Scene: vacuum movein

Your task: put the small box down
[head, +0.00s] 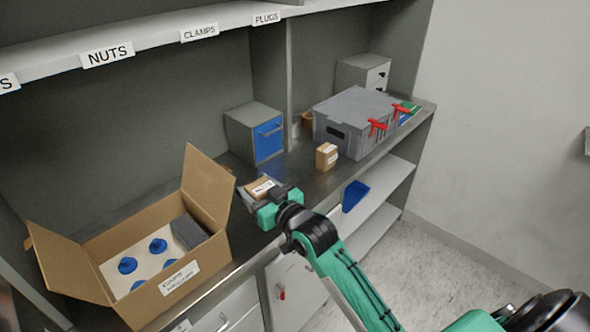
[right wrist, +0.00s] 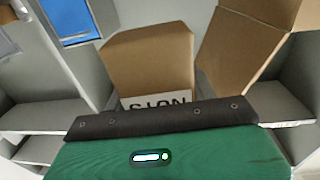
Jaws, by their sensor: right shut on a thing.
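My right gripper (head: 268,194) reaches over the front of the dark counter (head: 292,181) and is shut on a small brown cardboard box (head: 261,186) with a white label. In the right wrist view the small box (right wrist: 150,65) stands just beyond the dark finger bar, its label partly covered. I cannot tell whether the box touches the counter. A second small brown box (head: 327,156) with a label stands on the counter farther right, apart from the gripper. My left gripper is not in view.
A large open carton (head: 190,290) with blue round parts and a dark block stands left of the gripper, its right flap close by. A grey cabinet with a blue drawer (head: 268,139) stands behind. A grey crate (head: 350,112) with red clamps (head: 377,127) is at right.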

